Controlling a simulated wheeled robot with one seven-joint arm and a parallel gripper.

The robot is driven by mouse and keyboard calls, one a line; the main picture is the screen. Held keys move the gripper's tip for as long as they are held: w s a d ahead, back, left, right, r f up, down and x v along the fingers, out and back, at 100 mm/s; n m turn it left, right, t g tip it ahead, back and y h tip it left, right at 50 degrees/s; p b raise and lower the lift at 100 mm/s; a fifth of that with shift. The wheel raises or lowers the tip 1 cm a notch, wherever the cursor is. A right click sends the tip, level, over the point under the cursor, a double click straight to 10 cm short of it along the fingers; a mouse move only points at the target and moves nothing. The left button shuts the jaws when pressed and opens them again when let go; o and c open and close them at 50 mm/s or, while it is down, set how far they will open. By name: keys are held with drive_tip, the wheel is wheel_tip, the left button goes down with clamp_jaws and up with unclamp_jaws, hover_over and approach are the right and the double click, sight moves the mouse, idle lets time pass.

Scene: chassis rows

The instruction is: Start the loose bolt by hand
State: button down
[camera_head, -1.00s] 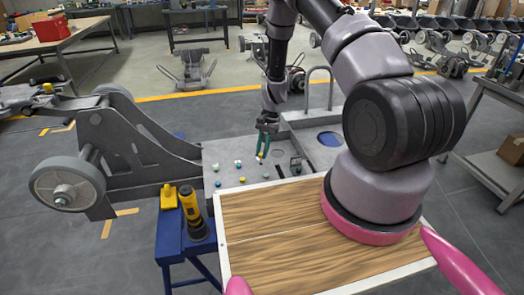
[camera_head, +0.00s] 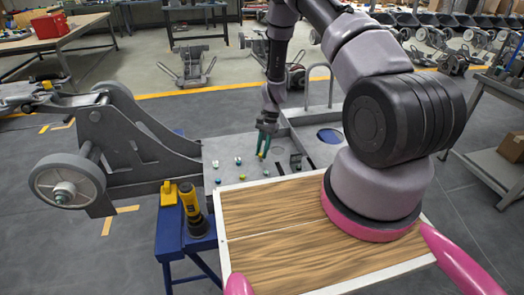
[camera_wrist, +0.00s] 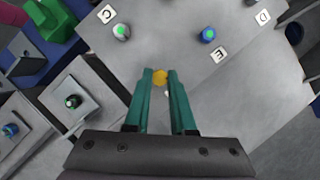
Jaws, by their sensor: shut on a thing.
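My gripper (camera_head: 263,154) has teal fingers pointing down over the grey chassis plate (camera_head: 225,151). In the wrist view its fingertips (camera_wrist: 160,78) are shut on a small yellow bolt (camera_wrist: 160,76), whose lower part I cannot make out. A small pale spot shows just below it between the fingers. Whether the held bolt touches a hole is not clear.
A yellow-black power tool (camera_head: 192,210) and a yellow block (camera_head: 168,194) stand on a blue stand left of the wooden board (camera_head: 265,220). A grey wheel (camera_head: 66,181) and side frame (camera_head: 135,140) rise left of the plate. A curved handle (camera_head: 318,85) stands behind it.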

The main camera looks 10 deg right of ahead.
drive_tip(key=shift+f, duration=0.1)
drive_tip(key=shift+f, duration=0.65)
drive_tip(key=m, duration=0.1)
drive_tip(key=m+t, duration=0.1)
drive_tip(key=m, duration=0.1)
drive_tip(key=shift+s+d+y, duration=0.15)
drive_tip(key=shift+s+y, duration=0.05)
drive_tip(key=shift+y, duration=0.1)
drive_tip(key=shift+m+t, duration=0.4)
drive_tip(key=shift+m, duration=0.7)
drive_tip(key=m+t, duration=0.1)
drive_tip(key=m, duration=0.2)
drive_tip(key=shift+s+y, duration=0.15)
drive_tip(key=shift+y, duration=0.15)
drive_tip(key=shift+m+t, duration=0.5)
drive_tip(key=shift+m, duration=0.6)
